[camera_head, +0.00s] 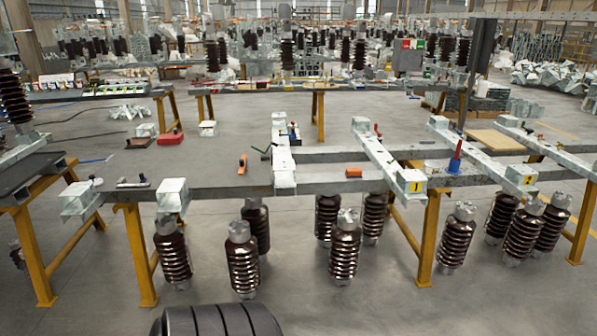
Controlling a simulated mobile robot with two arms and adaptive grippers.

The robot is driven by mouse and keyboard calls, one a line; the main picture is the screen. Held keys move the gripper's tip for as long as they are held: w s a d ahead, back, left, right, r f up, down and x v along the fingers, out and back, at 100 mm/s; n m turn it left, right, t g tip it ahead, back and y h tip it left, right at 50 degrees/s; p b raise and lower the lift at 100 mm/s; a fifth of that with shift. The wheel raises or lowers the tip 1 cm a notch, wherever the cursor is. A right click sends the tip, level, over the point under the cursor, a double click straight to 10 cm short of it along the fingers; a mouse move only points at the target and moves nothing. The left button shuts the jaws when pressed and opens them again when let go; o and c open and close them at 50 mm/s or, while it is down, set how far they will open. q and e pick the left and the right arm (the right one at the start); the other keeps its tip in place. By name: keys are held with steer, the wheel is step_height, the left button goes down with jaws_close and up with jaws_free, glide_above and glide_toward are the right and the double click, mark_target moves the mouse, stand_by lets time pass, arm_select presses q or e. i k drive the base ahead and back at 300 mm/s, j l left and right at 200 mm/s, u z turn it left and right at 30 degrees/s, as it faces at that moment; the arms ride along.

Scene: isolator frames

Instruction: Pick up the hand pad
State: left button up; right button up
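I cannot pick out a hand pad for certain; the small items on the frames are too small to identify. An orange tool (242,164) stands on the beam left of the middle. A blue item with a red top (455,158) stands upright near the right cross beam. Neither of my grippers is in view.
The grey near beam (320,187) rests on yellow trestles (139,255). A red box (170,138) lies on the floor behind. A second bench (290,85) stands further back.

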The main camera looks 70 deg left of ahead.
mark_target(351, 173)
steer(key=u, duration=1.85)
